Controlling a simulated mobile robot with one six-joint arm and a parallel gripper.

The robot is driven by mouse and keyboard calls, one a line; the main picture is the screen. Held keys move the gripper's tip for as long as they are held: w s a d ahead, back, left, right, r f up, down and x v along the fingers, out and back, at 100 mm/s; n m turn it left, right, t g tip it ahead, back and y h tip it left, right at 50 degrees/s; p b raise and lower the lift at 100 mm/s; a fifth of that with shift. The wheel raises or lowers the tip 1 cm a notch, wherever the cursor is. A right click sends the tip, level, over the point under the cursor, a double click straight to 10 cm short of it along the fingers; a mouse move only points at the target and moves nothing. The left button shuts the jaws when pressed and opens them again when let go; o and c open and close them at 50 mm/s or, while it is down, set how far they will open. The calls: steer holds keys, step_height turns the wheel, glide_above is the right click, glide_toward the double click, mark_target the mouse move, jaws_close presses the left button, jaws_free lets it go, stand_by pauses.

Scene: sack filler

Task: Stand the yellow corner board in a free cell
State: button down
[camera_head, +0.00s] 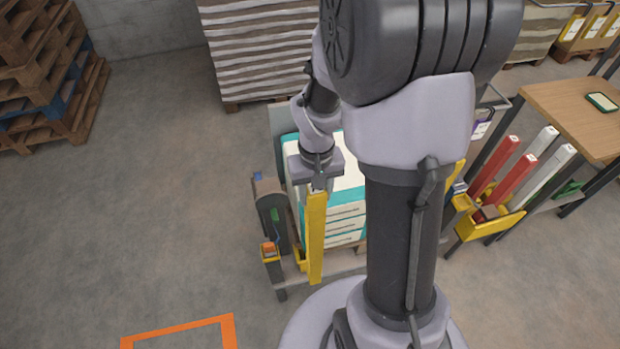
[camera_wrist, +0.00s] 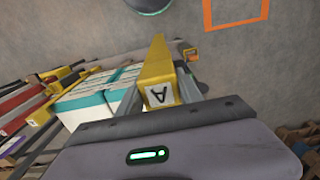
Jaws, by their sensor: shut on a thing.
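The yellow corner board (camera_head: 316,240) hangs upright from my gripper (camera_head: 318,183), in front of the left side of a stack of teal and white sacks. My gripper is shut on its upper end. In the wrist view the board (camera_wrist: 157,68) runs away from the jaws (camera_wrist: 158,100), its end label with a letter A close to the camera. A yellow holder (camera_head: 478,226) at the right has red boards (camera_head: 494,166) and white boards (camera_head: 546,178) standing tilted in it. Its cells are too small to tell which are free.
The stack of sacks (camera_head: 345,222) stands on a low platform behind my arm. A wooden table (camera_head: 570,110) is at the right. Wooden pallets (camera_head: 45,75) are piled at the far left. The floor (camera_head: 150,220) on the left is clear, with an orange outline (camera_head: 180,328) in front.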

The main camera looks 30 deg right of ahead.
steer(key=s+a+b, duration=0.2)
steer(key=s+a, duration=0.1)
steer(key=s, duration=0.7)
steer(key=shift+d, duration=0.1)
